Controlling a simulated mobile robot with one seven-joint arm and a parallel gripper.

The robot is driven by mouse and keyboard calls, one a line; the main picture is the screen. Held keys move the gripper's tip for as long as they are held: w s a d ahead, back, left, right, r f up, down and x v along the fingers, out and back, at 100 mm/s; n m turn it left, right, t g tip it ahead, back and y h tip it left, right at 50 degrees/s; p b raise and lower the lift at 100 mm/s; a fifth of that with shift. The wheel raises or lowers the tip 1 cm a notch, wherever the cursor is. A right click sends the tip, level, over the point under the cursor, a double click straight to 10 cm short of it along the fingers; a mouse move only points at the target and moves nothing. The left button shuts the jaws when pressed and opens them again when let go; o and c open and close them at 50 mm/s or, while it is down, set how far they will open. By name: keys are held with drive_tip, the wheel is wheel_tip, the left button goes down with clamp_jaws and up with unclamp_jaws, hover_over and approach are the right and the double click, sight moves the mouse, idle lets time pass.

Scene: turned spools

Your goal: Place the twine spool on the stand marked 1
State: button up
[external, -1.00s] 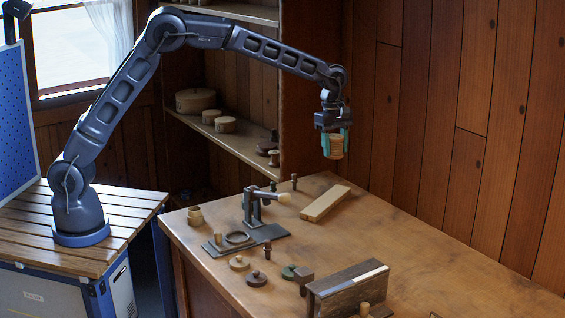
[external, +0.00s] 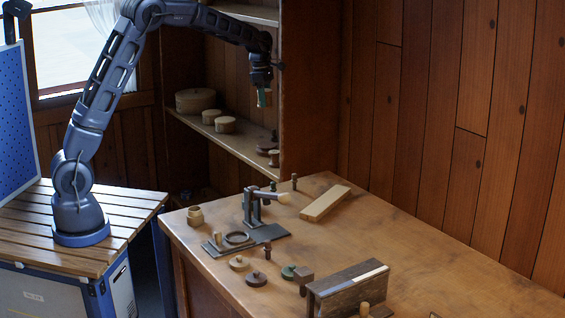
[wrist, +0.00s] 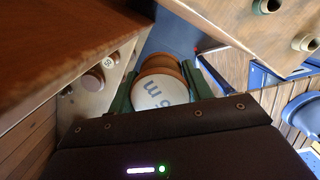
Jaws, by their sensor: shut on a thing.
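My gripper (external: 263,97) is raised in front of the shelf unit, above the level of the bench top. In the wrist view its green fingers are shut on a wooden spool (wrist: 158,88) with a pale round end bearing blue characters, at least an "m". I cannot tell for sure that it is the twine spool. In the external view the spool is almost hidden by the gripper. The spool hangs clear of any surface. No stand with a readable 1 shows in either view.
The bench (external: 400,235) carries a clamp fixture (external: 253,205), a pale wooden block (external: 325,203), several small discs and pegs, and a dark upright block (external: 345,290). The shelf (external: 220,138) holds round boxes, a dark disc and a small spool (external: 274,158). The bench's right side is clear.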

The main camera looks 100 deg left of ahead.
drive_tip(key=s+a+n, duration=0.2)
drive_tip(key=s+a, duration=0.4)
drive_tip(key=s, duration=0.3)
drive_tip(key=n, duration=0.4)
hover_over(266, 148)
wheel_tip(266, 148, down, 7)
drive_tip(key=shift+y, duration=0.3)
wheel_tip(266, 148, down, 20)
drive_tip(key=shift+s+a+f, duration=0.1)
drive_tip(key=shift+f, duration=0.15)
drive_tip(key=o, duration=1)
wheel_tip(266, 148, up, 12)
drive_tip(key=s, duration=0.1)
drive_tip(key=shift+s+d, duration=0.15)
drive_tip(key=shift+d, duration=0.2)
